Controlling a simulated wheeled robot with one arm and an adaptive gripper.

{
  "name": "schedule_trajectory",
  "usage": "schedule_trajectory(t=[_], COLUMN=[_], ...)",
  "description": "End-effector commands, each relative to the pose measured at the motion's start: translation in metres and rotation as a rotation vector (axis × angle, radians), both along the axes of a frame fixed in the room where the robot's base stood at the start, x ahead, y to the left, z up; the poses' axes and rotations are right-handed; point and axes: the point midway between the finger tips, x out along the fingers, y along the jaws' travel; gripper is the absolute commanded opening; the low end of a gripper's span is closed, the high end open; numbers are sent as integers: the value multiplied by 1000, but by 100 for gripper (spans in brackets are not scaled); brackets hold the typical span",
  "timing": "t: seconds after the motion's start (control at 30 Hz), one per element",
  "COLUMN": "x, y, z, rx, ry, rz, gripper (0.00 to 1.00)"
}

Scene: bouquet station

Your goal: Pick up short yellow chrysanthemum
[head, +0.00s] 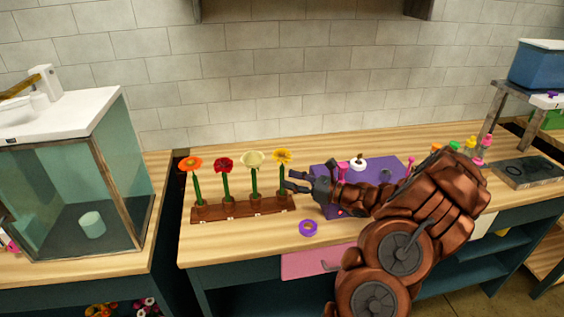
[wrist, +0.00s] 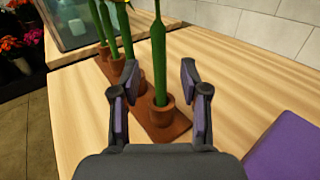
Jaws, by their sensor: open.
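A yellow flower (head: 282,156) stands upright at the right end of a row of several flowers in a brown wooden holder (head: 243,209). Its green stem (wrist: 158,65) rises from a terracotta-coloured cup (wrist: 160,111) in the wrist view; its bloom is out of that frame. My gripper (head: 290,181) reaches in from the right at the height of this stem. In the wrist view, the open gripper (wrist: 156,80) has one finger on each side of the stem, with gaps on both sides. Nothing is held.
Cream (head: 252,159), red (head: 224,164) and orange (head: 191,164) flowers stand left of the yellow one. A purple ring (head: 308,228) lies in front of the holder. A purple mat (head: 322,173) lies to the right under my arm. A glass-sided case (head: 60,190) stands at left.

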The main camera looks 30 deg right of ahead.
Motion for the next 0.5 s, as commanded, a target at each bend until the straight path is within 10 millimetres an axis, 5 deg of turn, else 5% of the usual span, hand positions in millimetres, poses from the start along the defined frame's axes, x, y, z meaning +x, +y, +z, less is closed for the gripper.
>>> schedule_trajectory(t=[0.2,0.5], x=[24,31], y=[16,19], z=[2,0], rx=[1,0], ry=[2,0], rz=[4,1], gripper=[45,45])
